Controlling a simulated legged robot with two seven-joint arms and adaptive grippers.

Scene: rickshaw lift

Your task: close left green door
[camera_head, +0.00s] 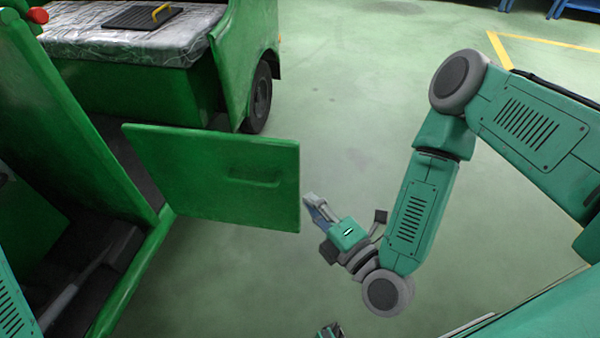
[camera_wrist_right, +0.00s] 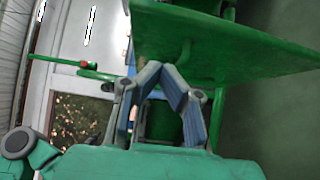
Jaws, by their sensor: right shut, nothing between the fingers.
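The green door (camera_head: 215,165) is a flat panel with a recessed handle. It stands open, sticking out to the right from the green vehicle's frame (camera_head: 130,270). My right gripper (camera_head: 309,202) is shut and empty, just beside the door's free right edge, and I cannot tell if it touches. In the right wrist view the door (camera_wrist_right: 225,40) spans the top, above the shut fingertips (camera_wrist_right: 162,68). A piece of my left arm (camera_head: 12,315) shows at the lower left. A small dark part at the bottom edge may be my left gripper (camera_head: 330,331); its jaws are not readable.
A green cart bed with a silver cover (camera_head: 90,50) and a black wheel (camera_head: 260,97) stands behind the door. The dark cab interior (camera_head: 95,250) is at left. Green floor (camera_head: 350,120) is open at right, with a yellow line (camera_head: 545,42).

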